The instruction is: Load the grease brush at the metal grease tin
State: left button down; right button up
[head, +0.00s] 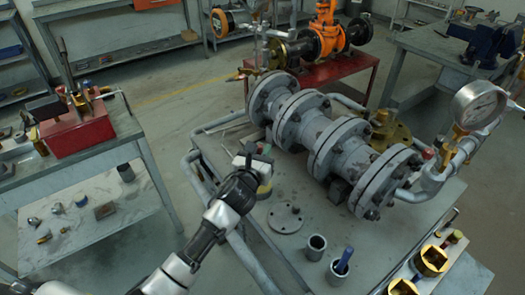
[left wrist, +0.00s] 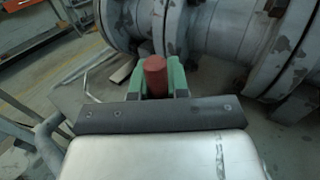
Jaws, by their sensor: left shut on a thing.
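My left gripper (head: 256,166) is over the near left side of the valve table. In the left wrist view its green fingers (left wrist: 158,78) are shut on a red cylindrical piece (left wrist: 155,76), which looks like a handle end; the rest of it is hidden. Two small grey metal cups stand at the table's front: an empty-looking one (head: 316,246) and one (head: 338,273) with a blue-handled tool (head: 344,260) leaning in it. I cannot tell which of them is the grease tin. The gripper is apart from both cups, to their upper left.
The grey flanged valve pipe (head: 323,140) runs across the table (head: 285,258) just beyond my gripper. A round metal plate (head: 285,219) lies nearer. Brass square pieces (head: 432,261) sit at the front right, and a pressure gauge (head: 479,105) stands at right. A red toolbox (head: 75,130) is on a left cart.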

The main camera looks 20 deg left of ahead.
pick_arm(q)
jog(key=shift+f+b, duration=0.3)
jog(key=shift+f, duration=0.15)
dwell(0.6)
jog(key=shift+f, duration=0.1)
dwell(0.6)
notch_tip(320, 180, up, 7)
jog(key=p, duration=0.7)
jog(key=shift+s, duration=0.1)
dwell(0.7)
